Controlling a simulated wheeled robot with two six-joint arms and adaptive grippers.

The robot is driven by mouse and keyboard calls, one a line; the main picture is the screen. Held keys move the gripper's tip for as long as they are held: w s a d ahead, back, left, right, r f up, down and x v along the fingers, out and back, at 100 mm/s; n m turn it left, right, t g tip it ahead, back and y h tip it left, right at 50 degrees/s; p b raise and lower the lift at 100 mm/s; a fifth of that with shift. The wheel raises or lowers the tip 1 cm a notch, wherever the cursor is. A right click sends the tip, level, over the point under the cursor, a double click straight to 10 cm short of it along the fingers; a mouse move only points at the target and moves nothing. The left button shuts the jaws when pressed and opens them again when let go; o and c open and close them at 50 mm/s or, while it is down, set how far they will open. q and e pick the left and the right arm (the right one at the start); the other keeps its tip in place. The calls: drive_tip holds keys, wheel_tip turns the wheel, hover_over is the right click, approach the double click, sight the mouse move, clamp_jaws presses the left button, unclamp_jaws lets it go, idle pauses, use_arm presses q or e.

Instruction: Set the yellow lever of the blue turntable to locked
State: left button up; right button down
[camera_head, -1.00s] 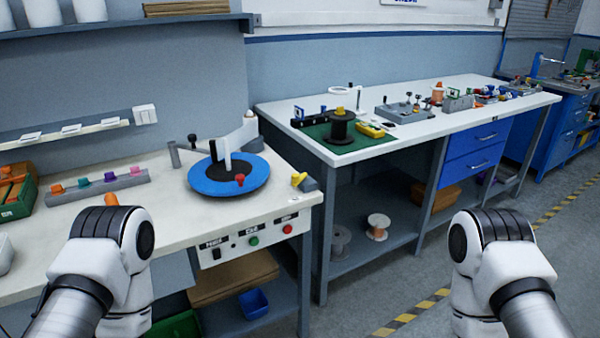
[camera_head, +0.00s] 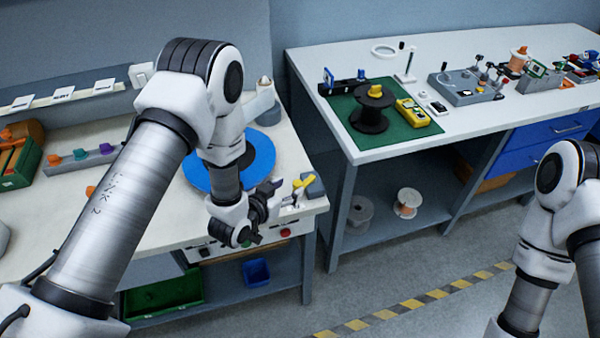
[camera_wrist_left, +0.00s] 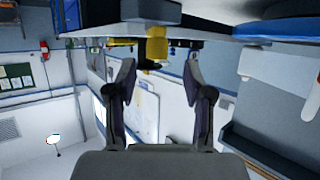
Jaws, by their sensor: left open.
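The blue turntable (camera_head: 262,163) lies on the left workbench, partly hidden behind my left arm. Its yellow lever (camera_head: 303,184) is near the bench's front right corner, beside a grey block. My left gripper (camera_head: 280,197) is open and empty, just left of the lever in the head view. In the left wrist view the picture is upside down. There the open fingers of my left gripper (camera_wrist_left: 158,78) stand on either side of the yellow lever's line (camera_wrist_left: 156,48), with the lever beyond the tips. I cannot tell whether they touch. My right gripper is out of view.
A control panel with a red button (camera_head: 285,232) is on the bench front below the gripper. The right table (camera_head: 450,132) carries a green mat (camera_head: 408,128) with a black spool (camera_head: 372,112). A floor gap separates the benches.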

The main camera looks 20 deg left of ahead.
sight(296, 184)
use_arm(q)
drive_tip(key=x, duration=0.5)
drive_tip(key=shift+s+d+p, duration=0.15)
drive_tip(key=shift+d+p, duration=0.2)
drive_tip(key=shift+w+f, duration=0.15)
drive_tip(key=shift+w, duration=0.1)
drive_tip(key=shift+s+a, duration=0.2)
drive_tip(key=shift+a, duration=0.05)
drive_tip(key=shift+c, duration=0.4)
drive_tip(key=shift+s+r, duration=0.1)
drive_tip(key=shift+r, duration=0.15)
clamp_jaws()
